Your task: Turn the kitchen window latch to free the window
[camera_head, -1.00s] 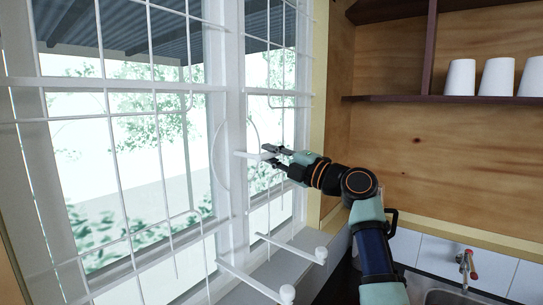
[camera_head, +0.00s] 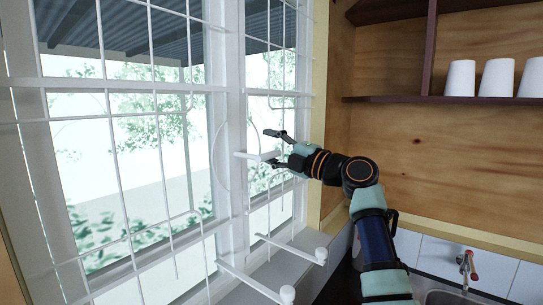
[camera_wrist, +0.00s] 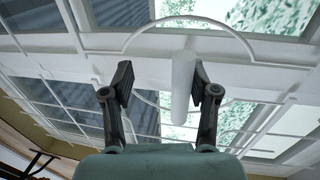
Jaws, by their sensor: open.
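The white window latch (camera_head: 254,155) is a short bar with a rounded end, sticking out from the white post between two window panels. It stays roughly level in the head view. My gripper (camera_head: 269,148) is open at the latch, one finger above the bar and one near its lower side. In the wrist view, the latch bar (camera_wrist: 183,85) lies between the spread fingers of my gripper (camera_wrist: 162,82), closer to the right finger. I cannot tell whether that finger touches it. The window (camera_head: 238,110) looks closed behind white bars.
Two white rods with knobs, a nearer one (camera_head: 287,294) and a farther one (camera_head: 321,254), stick out below the latch. White grille bars cross the panes. A shelf with white cups (camera_head: 497,77) hangs at right, above a sink tap (camera_head: 466,262).

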